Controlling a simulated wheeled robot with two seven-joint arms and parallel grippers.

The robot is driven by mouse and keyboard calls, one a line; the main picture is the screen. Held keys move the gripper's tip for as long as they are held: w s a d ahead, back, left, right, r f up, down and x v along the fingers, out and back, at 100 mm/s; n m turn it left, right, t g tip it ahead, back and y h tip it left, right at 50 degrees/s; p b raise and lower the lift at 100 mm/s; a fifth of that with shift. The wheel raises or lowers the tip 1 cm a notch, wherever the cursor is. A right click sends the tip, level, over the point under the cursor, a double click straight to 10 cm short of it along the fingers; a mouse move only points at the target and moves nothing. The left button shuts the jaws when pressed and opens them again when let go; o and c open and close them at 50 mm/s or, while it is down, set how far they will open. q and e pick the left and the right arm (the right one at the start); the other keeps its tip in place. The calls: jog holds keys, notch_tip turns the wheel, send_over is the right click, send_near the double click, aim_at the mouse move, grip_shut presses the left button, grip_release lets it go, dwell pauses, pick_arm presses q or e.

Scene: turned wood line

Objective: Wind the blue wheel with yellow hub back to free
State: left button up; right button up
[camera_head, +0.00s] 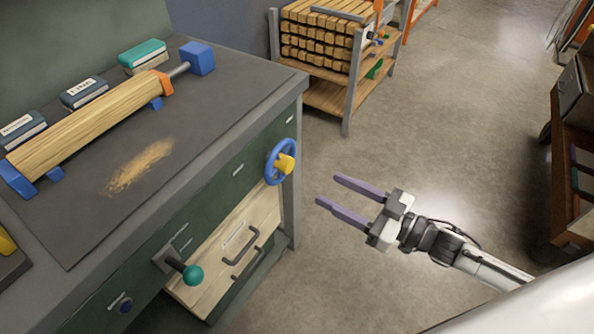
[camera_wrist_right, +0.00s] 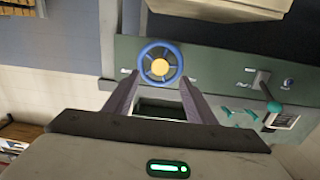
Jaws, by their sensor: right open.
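The blue wheel (camera_head: 280,160) with its yellow hub (camera_head: 285,164) is mounted at the right end of the green front panel of the workbench. My right gripper (camera_head: 328,190) is open and empty, to the right of the wheel and apart from it, its purple-grey fingers pointing toward the bench. In the right wrist view the blue wheel (camera_wrist_right: 145,53) and yellow hub (camera_wrist_right: 160,67) show just beyond the two spread fingertips (camera_wrist_right: 158,83). My left gripper is not in view.
The same bench front carries a lever with a teal knob (camera_head: 192,274), a dark blue button (camera_head: 123,304) and a wooden drawer front (camera_head: 215,262) with dark handles. A wooden cylinder (camera_head: 90,122) lies on the bench top. A rack (camera_head: 347,105) of wood stands behind.

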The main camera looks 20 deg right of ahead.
aim_at(290, 167)
jog(key=shift+y, duration=0.3)
jog(key=x, duration=1)
jog(key=shift+w+r, duration=0.2)
jog(key=shift+r, duration=0.1)
jog(key=shift+c, duration=0.5)
jog(key=c, duration=1)
jog(key=shift+o, duration=0.3)
jog(key=shift+n, duration=0.3)
